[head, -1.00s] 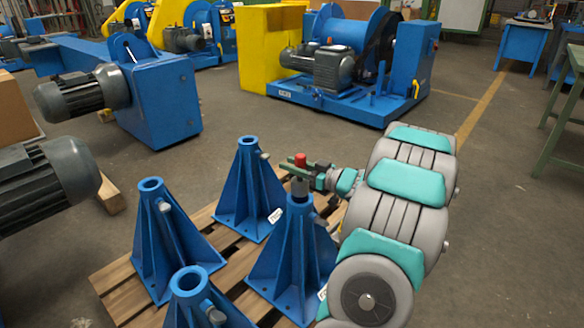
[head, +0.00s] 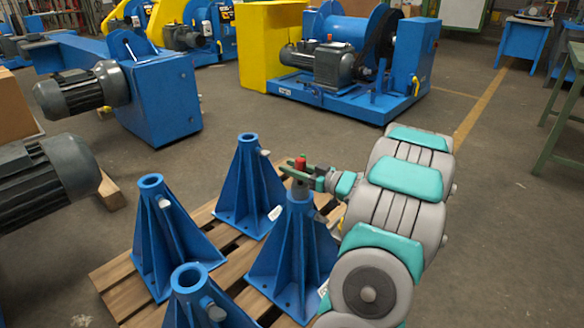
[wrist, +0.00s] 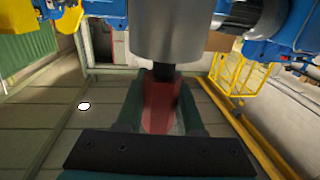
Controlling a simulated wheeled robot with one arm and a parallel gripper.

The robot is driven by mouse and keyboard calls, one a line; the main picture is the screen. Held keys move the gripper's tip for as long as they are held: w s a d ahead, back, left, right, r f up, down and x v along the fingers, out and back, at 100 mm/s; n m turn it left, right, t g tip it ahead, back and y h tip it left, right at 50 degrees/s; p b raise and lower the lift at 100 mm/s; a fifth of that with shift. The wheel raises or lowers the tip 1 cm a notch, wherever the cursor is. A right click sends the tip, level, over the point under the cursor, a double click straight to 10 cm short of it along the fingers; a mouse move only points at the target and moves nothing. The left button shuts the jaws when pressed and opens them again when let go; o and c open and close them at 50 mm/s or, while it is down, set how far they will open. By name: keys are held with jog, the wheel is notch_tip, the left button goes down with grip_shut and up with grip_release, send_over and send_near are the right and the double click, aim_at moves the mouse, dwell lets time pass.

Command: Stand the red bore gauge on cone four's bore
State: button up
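The red bore gauge (head: 300,162) has a red grip above a grey cylinder. My gripper (head: 296,169) is shut on its red part and holds it upright over the top of the front-right blue cone (head: 291,250). The grey cylinder's lower end is at that cone's bore; I cannot tell whether it rests on it or is just above it. In the wrist view my gripper (wrist: 161,110) has its fingers on both sides of the red grip, with the grey cylinder (wrist: 167,30) beyond. Cone numbers are not readable, so I cannot tell which is cone four.
Three other blue cones stand on the same wooden pallet (head: 118,290): back (head: 248,190), left (head: 163,240) and front (head: 190,300), with open bores and side stubs. A grey motor (head: 45,180) lies at left. Blue and yellow machines stand behind, across clear floor.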

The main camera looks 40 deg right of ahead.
jog(key=o, duration=0.4)
jog(key=shift+r, duration=0.3)
jog(key=v, duration=1.2)
jog(key=shift+r+b, duration=0.3)
jog(key=shift+b, duration=0.05)
